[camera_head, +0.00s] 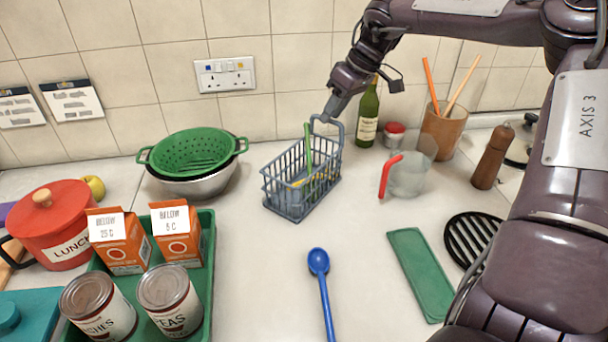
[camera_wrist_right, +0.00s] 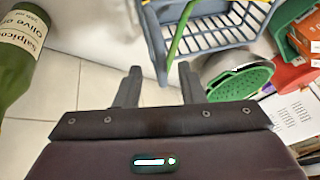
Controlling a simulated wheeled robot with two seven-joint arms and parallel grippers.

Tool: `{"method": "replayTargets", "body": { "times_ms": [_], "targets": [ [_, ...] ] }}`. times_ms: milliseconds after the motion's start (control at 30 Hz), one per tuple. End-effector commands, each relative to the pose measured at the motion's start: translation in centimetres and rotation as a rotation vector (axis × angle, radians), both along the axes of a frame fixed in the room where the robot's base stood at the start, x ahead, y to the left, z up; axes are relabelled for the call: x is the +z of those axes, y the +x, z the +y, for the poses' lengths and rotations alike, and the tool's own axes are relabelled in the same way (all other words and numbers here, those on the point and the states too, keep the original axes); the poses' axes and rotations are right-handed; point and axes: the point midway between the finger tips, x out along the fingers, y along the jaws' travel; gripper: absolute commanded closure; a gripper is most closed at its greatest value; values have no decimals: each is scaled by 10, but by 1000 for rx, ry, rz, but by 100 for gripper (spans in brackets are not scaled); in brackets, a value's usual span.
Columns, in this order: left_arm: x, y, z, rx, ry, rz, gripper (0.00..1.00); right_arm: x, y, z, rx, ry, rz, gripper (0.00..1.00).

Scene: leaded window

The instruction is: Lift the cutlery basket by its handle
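The blue-grey wire cutlery basket (camera_head: 288,200) stands upright on the pale worktop, with a green-handled item and something yellow inside. Its handle (camera_head: 340,128) rises above the far right side. My right gripper (camera_head: 333,104) reaches down from the upper right to the top of this handle. In the right wrist view the two fingers (camera_wrist_right: 160,78) are apart, with the end of the handle (camera_wrist_right: 152,35) between or just beyond them and tiles showing through the gap. I cannot tell whether a finger touches it. The basket (camera_wrist_right: 225,28) shows at the top there. My left gripper is out of view.
A green bottle (camera_head: 368,112), a jar and a clear jug with a red handle (camera_head: 405,175) stand right of the basket. A green colander (camera_head: 193,150) in a steel bowl is left. A blue spoon (camera_head: 322,285) lies in front; worktop around it is clear.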

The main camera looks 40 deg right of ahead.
Motion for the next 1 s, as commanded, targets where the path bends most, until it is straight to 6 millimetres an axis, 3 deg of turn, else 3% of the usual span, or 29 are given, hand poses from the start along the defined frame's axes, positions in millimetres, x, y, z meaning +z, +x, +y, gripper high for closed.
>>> {"method": "replayTargets", "body": {
  "times_ms": [333, 633, 900, 1000],
  "targets": [
    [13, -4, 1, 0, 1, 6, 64, -41, 17, 15, 0, -1, 3, 64],
    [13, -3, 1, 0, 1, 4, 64, -46, 19, 16, 0, 0, 0, 64],
    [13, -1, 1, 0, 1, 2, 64, -46, 19, 16, 0, 0, 0, 100],
    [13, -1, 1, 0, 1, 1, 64, -46, 19, 16, 0, 0, 1, 100]
  ]
}}
